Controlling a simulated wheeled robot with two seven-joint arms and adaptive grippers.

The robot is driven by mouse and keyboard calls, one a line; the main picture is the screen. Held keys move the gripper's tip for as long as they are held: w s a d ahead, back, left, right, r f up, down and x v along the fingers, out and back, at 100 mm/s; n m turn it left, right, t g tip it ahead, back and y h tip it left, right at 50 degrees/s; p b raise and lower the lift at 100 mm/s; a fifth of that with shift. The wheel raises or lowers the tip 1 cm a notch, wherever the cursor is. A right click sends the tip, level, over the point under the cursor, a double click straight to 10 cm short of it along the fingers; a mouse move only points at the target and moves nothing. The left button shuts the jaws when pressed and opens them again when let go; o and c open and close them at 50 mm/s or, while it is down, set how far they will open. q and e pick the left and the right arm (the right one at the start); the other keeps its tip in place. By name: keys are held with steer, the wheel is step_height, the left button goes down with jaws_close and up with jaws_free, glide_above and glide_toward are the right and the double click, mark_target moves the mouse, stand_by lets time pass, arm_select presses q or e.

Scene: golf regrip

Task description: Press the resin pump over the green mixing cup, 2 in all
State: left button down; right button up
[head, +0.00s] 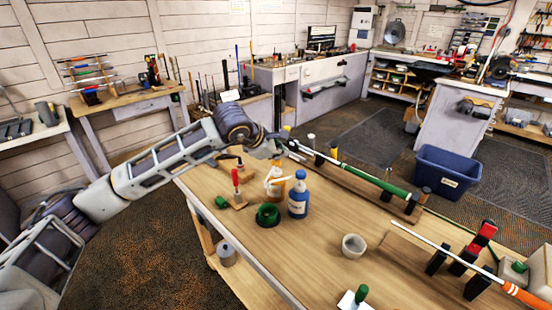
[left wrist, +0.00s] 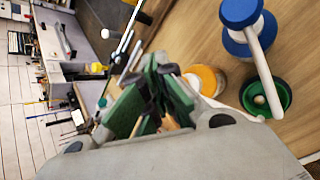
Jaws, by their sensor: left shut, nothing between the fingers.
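The blue pump bottle (head: 298,203) stands upright on the wooden bench; its blue pump head (left wrist: 240,12) and white spout (left wrist: 266,72) show in the left wrist view. The spout reaches toward the open green mixing cup (head: 267,215), beside the bottle. In the left wrist view, the green cup (left wrist: 287,95) has a small pale spot inside; what it is, I cannot tell. An amber bottle (head: 275,190) stands close by, with its yellow top (left wrist: 208,80) near my fingers. My left gripper (head: 284,143) is shut and empty, behind and above the bottles. My right gripper is out of view.
A red-handled tool (head: 235,180) stands in a wooden block left of the cup. A green-gripped golf club (head: 380,182) lies in supports behind. Bare bench top (head: 300,260) lies in front of the cup.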

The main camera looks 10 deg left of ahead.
arm_select(q)
steer(key=shift+w+r, duration=0.1)
steer(key=shift+r, duration=0.65)
steer(key=shift+r+p, duration=0.3)
steer(key=shift+p, duration=0.05)
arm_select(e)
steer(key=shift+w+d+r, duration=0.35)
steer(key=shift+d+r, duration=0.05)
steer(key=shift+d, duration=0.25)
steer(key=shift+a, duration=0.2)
arm_select(q)
steer(key=shift+r, duration=0.4)
steer(key=shift+r+p, duration=0.55)
steer(key=shift+r, duration=0.75)
steer(key=shift+r+p, duration=0.3)
steer(key=shift+r, duration=0.55)
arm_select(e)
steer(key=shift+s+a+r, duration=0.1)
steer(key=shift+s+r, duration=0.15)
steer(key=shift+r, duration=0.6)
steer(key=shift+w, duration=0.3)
